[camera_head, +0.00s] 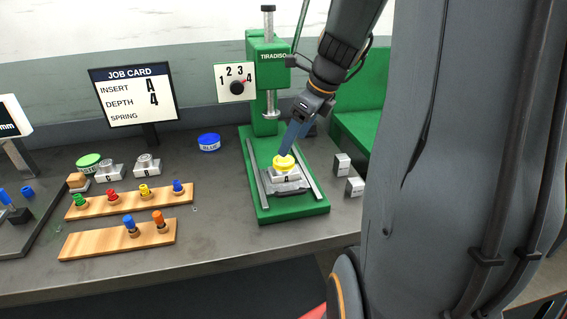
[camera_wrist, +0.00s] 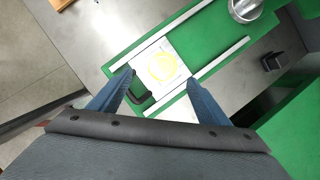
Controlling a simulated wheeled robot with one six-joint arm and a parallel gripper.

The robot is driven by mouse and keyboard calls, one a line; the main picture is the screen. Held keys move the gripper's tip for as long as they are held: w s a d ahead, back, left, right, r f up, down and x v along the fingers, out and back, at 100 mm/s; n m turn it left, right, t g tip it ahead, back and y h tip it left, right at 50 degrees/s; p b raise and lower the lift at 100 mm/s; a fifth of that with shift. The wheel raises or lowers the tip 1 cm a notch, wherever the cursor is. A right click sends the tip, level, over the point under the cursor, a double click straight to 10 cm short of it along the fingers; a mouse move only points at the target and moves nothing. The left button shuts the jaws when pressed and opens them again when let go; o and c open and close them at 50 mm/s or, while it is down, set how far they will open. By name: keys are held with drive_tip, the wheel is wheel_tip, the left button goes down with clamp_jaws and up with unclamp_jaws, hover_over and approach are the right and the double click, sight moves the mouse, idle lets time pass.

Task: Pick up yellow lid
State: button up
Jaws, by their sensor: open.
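The yellow lid (camera_head: 284,162) sits on a metal block marked A (camera_head: 286,174) on the bed of the green press (camera_head: 292,207). In the wrist view the yellow lid (camera_wrist: 162,67) looks pale and washed out on its light block, ahead of the fingertips. My gripper (camera_head: 290,146) is right above the lid in the head view and hides part of its far side. In the wrist view my gripper (camera_wrist: 158,84) is open, its two blue fingers apart with nothing held between them. I cannot tell whether a finger touches the lid.
The press ram (camera_head: 270,103) stands behind the lid. A blue lid (camera_head: 209,142) and a green lid (camera_head: 88,161) lie to the left. Wooden racks (camera_head: 120,238) hold several coloured pegs. Small metal blocks (camera_head: 342,164) stand right of the press. A job card (camera_head: 133,94) stands behind.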

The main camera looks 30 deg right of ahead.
sight(284, 160)
drive_tip(key=shift+d+p+x, duration=0.15)
drive_tip(key=shift+p+x, duration=0.05)
drive_tip(key=shift+x, duration=1.7)
drive_tip(key=shift+d+p+x, duration=0.1)
drive_tip(key=shift+p+x, duration=0.1)
drive_tip(key=shift+x, duration=1.75)
drive_tip(key=shift+w, duration=0.15)
drive_tip(key=shift+c, duration=0.2)
drive_tip(key=c, duration=1.1)
